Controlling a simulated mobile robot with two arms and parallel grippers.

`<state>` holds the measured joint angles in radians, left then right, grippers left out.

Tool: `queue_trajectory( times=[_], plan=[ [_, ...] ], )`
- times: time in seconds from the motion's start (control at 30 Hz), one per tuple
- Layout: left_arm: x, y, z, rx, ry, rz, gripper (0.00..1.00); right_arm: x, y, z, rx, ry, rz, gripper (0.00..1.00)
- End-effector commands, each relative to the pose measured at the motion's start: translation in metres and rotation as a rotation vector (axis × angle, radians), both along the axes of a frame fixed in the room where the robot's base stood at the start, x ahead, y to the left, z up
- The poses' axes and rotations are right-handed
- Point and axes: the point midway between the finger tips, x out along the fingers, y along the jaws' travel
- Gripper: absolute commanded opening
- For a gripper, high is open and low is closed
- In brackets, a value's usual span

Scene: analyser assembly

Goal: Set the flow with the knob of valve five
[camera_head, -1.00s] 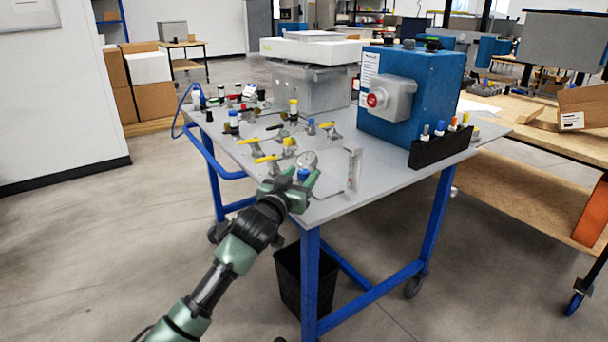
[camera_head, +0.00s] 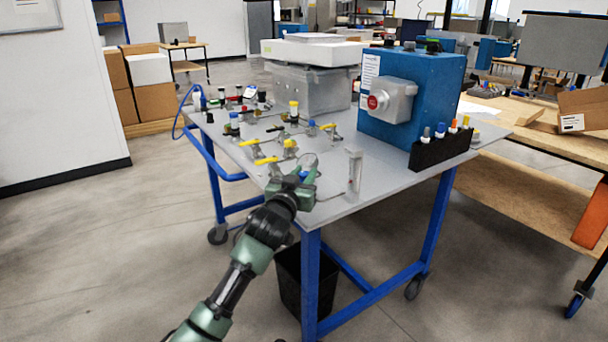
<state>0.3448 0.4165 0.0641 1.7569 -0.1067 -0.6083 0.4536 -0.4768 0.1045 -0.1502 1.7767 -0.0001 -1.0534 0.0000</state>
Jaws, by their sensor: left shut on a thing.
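My left gripper (camera_head: 297,179) is at the front corner of the grey panel (camera_head: 384,189), its jaws shut on a small blue knob (camera_head: 303,175). The knob is mostly hidden by the fingers, and no label on it can be read; I take it as the knob of valve five. A round gauge (camera_head: 309,160) stands just behind the fingers. A clear upright flow tube (camera_head: 354,172) stands to the right of the gripper, apart from it. My right gripper is not in view.
Yellow-handled valves (camera_head: 267,160) stand close behind the gripper. A blue box with a red knob (camera_head: 418,95) and a black rack of fittings (camera_head: 436,151) are at the right. A black bin (camera_head: 306,283) is under the table. The panel's front right strip is clear.

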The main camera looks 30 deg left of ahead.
Motion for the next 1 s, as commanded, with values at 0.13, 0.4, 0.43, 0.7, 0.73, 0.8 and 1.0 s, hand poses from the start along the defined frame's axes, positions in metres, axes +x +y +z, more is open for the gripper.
queue_trajectory(
  times=[0.13,0.4,0.43,0.7,0.73,0.8,1.0],
  plan=[
    [0.001,-0.001,0.001,-0.009,-0.005,0.085,0.00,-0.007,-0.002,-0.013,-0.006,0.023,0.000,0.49],
    [0.000,0.000,0.001,-0.002,-0.001,0.161,0.00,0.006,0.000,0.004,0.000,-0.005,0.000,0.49],
    [0.000,0.000,0.001,-0.001,0.000,0.162,0.00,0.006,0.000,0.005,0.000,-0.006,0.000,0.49],
    [-0.001,0.001,0.002,0.000,0.000,0.162,0.38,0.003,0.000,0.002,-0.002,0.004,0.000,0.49],
    [-0.001,0.001,0.002,-0.001,0.000,0.161,0.46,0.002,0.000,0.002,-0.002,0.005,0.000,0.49],
    [0.000,0.001,0.001,-0.001,0.000,0.161,0.49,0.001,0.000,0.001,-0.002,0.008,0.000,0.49],
    [0.000,0.001,0.001,-0.002,0.001,0.161,0.49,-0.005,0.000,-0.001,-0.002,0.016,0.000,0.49]
  ],
)
